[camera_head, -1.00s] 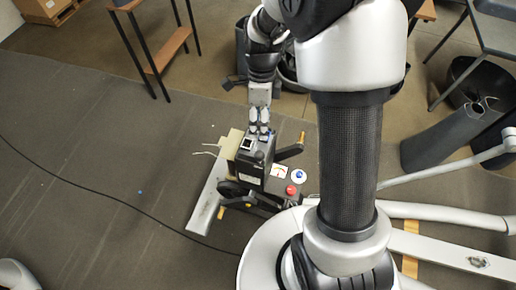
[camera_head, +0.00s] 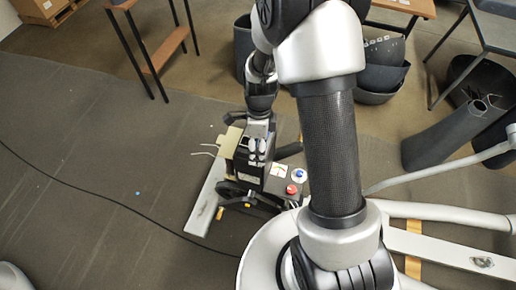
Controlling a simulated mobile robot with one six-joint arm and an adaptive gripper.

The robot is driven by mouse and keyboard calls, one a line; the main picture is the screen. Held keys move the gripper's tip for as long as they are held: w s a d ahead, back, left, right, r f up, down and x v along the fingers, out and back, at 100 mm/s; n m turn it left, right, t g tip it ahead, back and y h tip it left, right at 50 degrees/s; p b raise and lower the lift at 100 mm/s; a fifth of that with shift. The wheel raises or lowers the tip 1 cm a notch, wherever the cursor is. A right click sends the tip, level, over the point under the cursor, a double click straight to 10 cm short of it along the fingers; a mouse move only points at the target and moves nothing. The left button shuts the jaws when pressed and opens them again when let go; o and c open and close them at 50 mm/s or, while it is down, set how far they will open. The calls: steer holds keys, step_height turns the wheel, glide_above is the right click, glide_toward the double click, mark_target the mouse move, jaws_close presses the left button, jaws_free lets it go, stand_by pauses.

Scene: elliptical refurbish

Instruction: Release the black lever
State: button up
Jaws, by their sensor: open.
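The machine (camera_head: 250,184) is a dark box with a pale plate at its left, a dial, a blue knob (camera_head: 299,174) and a red button (camera_head: 291,189). A black bar that looks like the lever (camera_head: 289,150) sticks out to the right from behind the box. My gripper (camera_head: 257,153) is open, points down and is over the top of the machine, left of that bar. Its fingers hide part of the box top. I cannot tell if they touch it.
A black cable (camera_head: 100,202) runs across the grey mat at left. Black bins (camera_head: 382,75) stand behind, and a dark tube (camera_head: 440,138) leans at right. A wooden-shelf table (camera_head: 165,52) stands at the back left.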

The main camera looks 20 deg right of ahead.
steer(key=shift+c, duration=0.4)
jaws_close()
